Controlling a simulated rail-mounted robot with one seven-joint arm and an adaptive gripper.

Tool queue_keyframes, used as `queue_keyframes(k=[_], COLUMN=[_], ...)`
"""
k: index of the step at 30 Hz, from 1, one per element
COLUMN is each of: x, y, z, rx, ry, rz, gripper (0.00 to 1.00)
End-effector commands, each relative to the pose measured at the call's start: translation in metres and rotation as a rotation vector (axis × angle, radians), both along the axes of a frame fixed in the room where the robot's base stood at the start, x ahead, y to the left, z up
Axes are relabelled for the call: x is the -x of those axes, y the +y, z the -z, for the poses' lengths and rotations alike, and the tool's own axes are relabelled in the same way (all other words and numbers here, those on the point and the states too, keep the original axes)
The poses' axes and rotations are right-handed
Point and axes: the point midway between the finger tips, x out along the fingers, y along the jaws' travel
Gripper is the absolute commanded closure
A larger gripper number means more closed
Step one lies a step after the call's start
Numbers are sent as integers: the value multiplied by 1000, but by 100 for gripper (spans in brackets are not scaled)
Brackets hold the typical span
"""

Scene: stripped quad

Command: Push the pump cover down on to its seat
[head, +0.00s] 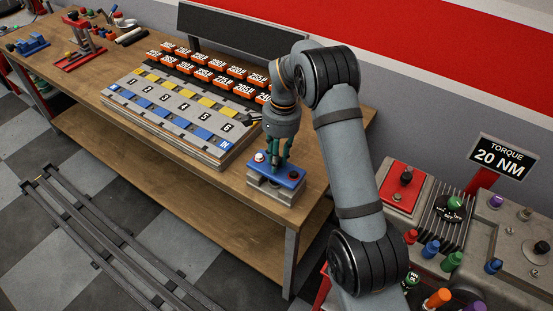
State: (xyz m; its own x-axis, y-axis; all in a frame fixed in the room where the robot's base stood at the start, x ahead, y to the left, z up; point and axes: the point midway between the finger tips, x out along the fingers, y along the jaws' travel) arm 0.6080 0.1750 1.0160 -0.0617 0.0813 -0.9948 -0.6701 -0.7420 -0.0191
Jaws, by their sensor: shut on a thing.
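A blue plate (291,182), which appears to be the pump cover, lies over a grey metal block (272,194) near the front right end of the wooden bench. A white-topped red knob stands at the plate's left end and a dark red one at its right. My gripper (277,168) points down at the middle of the plate, with its fingers together there. The fingertips and what they grip are too small to see clearly. I cannot tell whether a gap remains between plate and block.
A long numbered rack (180,119) with yellow and blue pieces stands just left of the block. Orange labelled blocks (216,70) line its back. A grey machine (462,220) with coloured knobs and a red panel is at right. Bare bench top (318,165) shows right of the block.

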Motion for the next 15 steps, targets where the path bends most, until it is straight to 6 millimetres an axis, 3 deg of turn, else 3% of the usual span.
queue_keyframes(k=[15], x=[0], y=[0], z=[5], rx=[0], ry=[-1], rz=[0], gripper=[100])
